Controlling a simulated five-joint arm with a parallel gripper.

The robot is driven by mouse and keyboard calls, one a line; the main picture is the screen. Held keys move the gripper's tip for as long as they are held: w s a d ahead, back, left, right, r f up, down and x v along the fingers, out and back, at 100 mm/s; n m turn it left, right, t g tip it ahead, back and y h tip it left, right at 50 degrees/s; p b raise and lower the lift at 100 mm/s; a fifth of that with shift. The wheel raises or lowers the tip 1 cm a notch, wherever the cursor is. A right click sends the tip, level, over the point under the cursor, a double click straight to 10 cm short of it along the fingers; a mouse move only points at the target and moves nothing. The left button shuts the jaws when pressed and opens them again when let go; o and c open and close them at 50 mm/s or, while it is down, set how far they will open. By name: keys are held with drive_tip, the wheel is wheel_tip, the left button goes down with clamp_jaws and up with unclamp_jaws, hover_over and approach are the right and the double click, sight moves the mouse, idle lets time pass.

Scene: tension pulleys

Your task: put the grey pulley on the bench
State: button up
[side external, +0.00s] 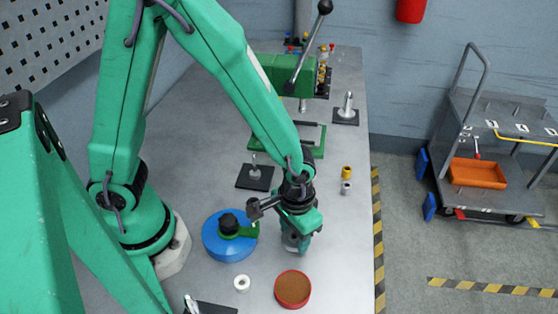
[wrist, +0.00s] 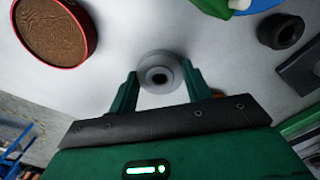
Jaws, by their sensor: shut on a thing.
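The grey pulley (wrist: 158,57) is a pale grey flanged disc with a dark centre hole. In the wrist view it sits between the two green fingers of my gripper (wrist: 158,80), which are shut on it. In the side view my gripper (side external: 298,246) is low over the near part of the bench (side external: 200,150), and the pulley (side external: 289,240) shows partly between the fingers. Whether the pulley touches the bench or hangs just above it, I cannot tell.
A blue round base (side external: 222,246) is left of my gripper. Black plates with pegs (side external: 254,178) (side external: 346,115) stand farther back. Small yellow and grey pieces (side external: 347,172) (side external: 346,188) lie right.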

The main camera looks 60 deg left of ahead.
drive_tip(key=o, duration=1)
drive_tip(key=shift+r, duration=6.15)
drive_tip(key=shift+s+a+r+t, duration=0.85)
drive_tip(key=shift+a+r, duration=1.15)
drive_tip(key=shift+a, duration=0.6)
drive_tip(key=shift+s+a+r+t, duration=0.7)
drive_tip(key=shift+a+r+t, duration=0.3)
drive_tip(key=shift+a+r, duration=1.3)
drive_tip(key=shift+s+a+r+t, duration=0.85)
drive_tip(key=shift+a+r, duration=0.8)
drive_tip(key=shift+a, duration=1.3)
drive_tip(key=shift+w, duration=0.1)
